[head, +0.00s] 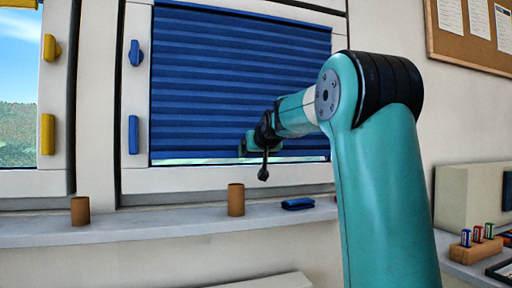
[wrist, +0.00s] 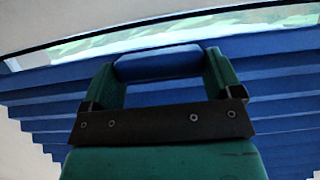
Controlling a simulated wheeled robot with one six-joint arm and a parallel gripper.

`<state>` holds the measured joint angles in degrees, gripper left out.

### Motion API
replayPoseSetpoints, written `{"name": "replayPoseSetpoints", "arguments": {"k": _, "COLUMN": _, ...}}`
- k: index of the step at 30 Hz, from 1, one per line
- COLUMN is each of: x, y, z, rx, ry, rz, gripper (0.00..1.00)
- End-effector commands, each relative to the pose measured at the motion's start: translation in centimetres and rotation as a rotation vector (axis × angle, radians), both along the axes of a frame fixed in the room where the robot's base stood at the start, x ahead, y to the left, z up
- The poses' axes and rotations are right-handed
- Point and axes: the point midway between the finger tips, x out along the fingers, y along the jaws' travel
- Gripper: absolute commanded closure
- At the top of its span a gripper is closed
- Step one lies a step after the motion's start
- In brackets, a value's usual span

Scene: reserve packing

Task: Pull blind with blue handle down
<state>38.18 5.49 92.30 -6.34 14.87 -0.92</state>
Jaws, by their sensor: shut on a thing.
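The blue pleated blind (head: 235,75) hangs over the right window in the head view, reaching nearly to the bottom of the frame. A thin strip of glass shows below its lower edge. In the wrist view the blind (wrist: 285,112) fills the background. My gripper (head: 244,146) is at the lower part of the blind. In the wrist view its two green fingers (wrist: 160,70) are shut on the blue handle (wrist: 155,64), which lies between them. The handle is mostly hidden by the gripper in the head view.
Blue knobs (head: 133,134) sit on the right window's frame and yellow ones (head: 47,134) on the left window's. The sill (head: 150,228) below holds two brown cardboard tubes (head: 236,199) and a dark blue item (head: 297,203). A counter with small bottles (head: 477,234) stands at right.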

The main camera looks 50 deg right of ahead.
Motion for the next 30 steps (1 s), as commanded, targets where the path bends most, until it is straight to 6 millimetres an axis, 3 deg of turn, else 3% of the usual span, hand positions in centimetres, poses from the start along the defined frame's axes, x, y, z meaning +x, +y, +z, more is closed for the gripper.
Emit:
{"name": "replayPoseSetpoints", "arguments": {"k": 1, "x": 0.0, "y": 0.0, "z": -1.5, "rx": 0.000, "ry": 0.000, "rz": 0.000, "gripper": 0.58}}
{"name": "replayPoseSetpoints", "arguments": {"k": 6, "x": 0.0, "y": 0.0, "z": -3.1, "rx": -0.001, "ry": -0.001, "rz": 0.000, "gripper": 0.58}}
{"name": "replayPoseSetpoints", "arguments": {"k": 21, "x": 0.0, "y": 0.0, "z": -3.5, "rx": -0.002, "ry": -0.004, "rz": 0.001, "gripper": 0.58}}
{"name": "replayPoseSetpoints", "arguments": {"k": 22, "x": 0.0, "y": 0.0, "z": -3.4, "rx": -0.002, "ry": -0.004, "rz": 0.001, "gripper": 0.10}}
{"name": "replayPoseSetpoints", "arguments": {"k": 23, "x": 0.0, "y": 0.0, "z": -3.4, "rx": -0.002, "ry": -0.004, "rz": 0.001, "gripper": 0.04}}
{"name": "replayPoseSetpoints", "arguments": {"k": 24, "x": 0.0, "y": 0.0, "z": -3.4, "rx": -0.002, "ry": -0.004, "rz": 0.001, "gripper": 0.00}}
{"name": "replayPoseSetpoints", "arguments": {"k": 30, "x": 0.0, "y": 0.0, "z": -3.5, "rx": -0.001, "ry": -0.003, "rz": 0.001, "gripper": 0.00}}
